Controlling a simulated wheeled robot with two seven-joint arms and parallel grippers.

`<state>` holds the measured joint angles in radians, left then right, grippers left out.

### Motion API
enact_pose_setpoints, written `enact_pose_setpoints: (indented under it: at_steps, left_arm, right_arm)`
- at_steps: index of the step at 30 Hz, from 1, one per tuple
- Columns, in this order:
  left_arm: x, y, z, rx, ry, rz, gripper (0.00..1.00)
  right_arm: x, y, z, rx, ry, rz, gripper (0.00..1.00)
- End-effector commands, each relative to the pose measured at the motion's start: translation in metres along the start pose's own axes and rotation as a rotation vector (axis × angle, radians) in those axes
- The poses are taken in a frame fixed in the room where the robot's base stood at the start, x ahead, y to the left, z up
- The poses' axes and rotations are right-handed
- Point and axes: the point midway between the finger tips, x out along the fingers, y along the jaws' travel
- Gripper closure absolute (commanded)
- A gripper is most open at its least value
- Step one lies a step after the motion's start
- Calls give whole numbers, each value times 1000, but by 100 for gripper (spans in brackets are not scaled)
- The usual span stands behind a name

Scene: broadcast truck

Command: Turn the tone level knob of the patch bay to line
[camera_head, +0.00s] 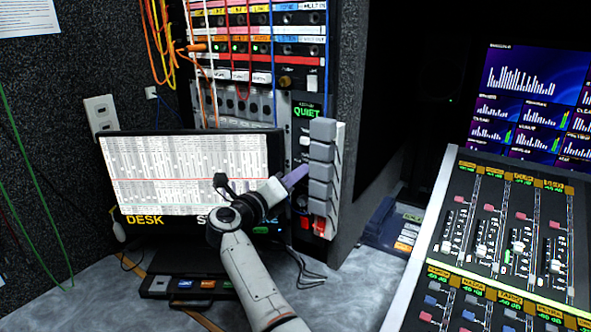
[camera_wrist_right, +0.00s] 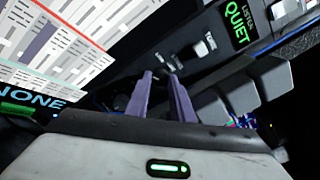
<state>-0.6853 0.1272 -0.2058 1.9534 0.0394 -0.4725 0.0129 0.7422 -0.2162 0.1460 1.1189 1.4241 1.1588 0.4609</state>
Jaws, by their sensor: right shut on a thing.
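The patch bay (camera_head: 256,45) is the upright rack behind the monitor, with rows of jacks, coloured labels and hanging cords. My right gripper (camera_head: 298,174) reaches past the monitor's right edge to the panel below the QUIET display. Its purple fingers also show in the right wrist view (camera_wrist_right: 161,78), shut on a small dark knob mostly hidden between their tips. I cannot read its label or setting. A small brass-coloured round knob (camera_head: 285,82) sits higher on the rack, apart from the gripper. My left gripper is not in view.
A monitor (camera_head: 190,175) stands close to my right arm. A column of grey blocks (camera_head: 322,170) juts out just right of the gripper. Cords hang across the rack. A mixing console (camera_head: 505,230) fills the right side. Bare desk (camera_head: 350,290) lies in front.

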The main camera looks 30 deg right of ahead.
Motion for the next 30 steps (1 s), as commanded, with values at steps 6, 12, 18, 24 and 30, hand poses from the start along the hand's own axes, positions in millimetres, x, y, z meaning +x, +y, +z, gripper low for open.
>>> enact_pose_setpoints:
  at_steps: [6, 12, 18, 24, 30]
  left_arm:
    - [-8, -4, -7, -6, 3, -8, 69]
    - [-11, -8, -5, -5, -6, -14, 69]
    - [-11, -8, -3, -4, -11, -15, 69]
    - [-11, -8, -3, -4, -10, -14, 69]
    - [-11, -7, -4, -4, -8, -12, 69]
  right_arm:
    - [0, 0, 0, -133, 4, 3, 100]
    - [0, 0, -1, -204, 4, 2, 100]
    - [0, 0, -1, -234, 3, 1, 100]
    - [0, 1, -2, -236, 3, 1, 100]
    - [0, 1, -2, -235, 3, 1, 74]
